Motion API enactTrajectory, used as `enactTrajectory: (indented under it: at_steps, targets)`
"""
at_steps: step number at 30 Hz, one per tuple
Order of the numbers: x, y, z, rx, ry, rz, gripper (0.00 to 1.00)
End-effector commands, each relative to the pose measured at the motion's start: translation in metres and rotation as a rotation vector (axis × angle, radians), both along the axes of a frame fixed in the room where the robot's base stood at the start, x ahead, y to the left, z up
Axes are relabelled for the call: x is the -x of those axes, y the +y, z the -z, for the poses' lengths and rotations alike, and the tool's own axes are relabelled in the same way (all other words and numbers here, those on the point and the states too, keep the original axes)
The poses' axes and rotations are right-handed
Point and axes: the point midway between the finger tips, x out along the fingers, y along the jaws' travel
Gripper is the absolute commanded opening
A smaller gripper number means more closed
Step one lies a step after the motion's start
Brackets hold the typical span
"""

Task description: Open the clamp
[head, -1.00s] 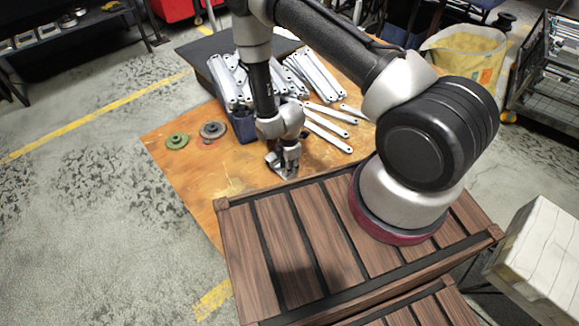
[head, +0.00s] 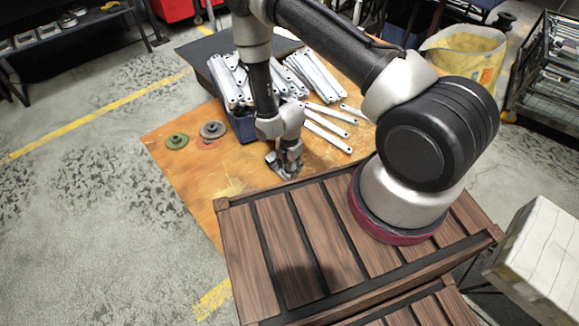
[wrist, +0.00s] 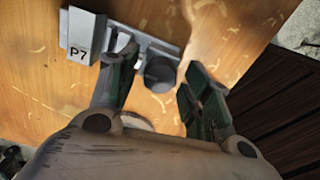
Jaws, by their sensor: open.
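The clamp (wrist: 83,38) shows in the wrist view as a grey metal device with a block marked "P7" and a dark round knob (wrist: 160,72). It lies on the orange-brown table. My gripper (wrist: 155,90) is open, with one finger on each side of the knob; I cannot tell whether either finger touches it. In the head view my gripper (head: 285,165) is low over the table near its front edge, and it mostly hides the clamp there.
A blue bin (head: 243,126) full of galvanized brackets stands behind my gripper. Loose brackets (head: 328,135) lie to its right. A green disc (head: 177,141) and a grey disc (head: 212,130) lie to the left. A slatted wooden surface (head: 290,250) is in front.

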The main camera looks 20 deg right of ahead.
Motion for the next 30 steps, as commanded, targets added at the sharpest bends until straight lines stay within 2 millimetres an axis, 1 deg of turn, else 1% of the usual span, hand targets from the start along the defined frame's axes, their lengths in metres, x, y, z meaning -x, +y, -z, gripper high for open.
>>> enactTrajectory:
  at_steps: [5, 8, 30]
  targets:
    - [0.0000, 0.0000, 0.0000, 0.000, 0.000, 0.003, 0.49]
    - [0.0000, 0.0000, 0.0000, 0.000, 0.000, 0.057, 0.49]
    - [0.0000, 0.0000, 0.0000, 0.000, 0.000, 1.118, 0.49]
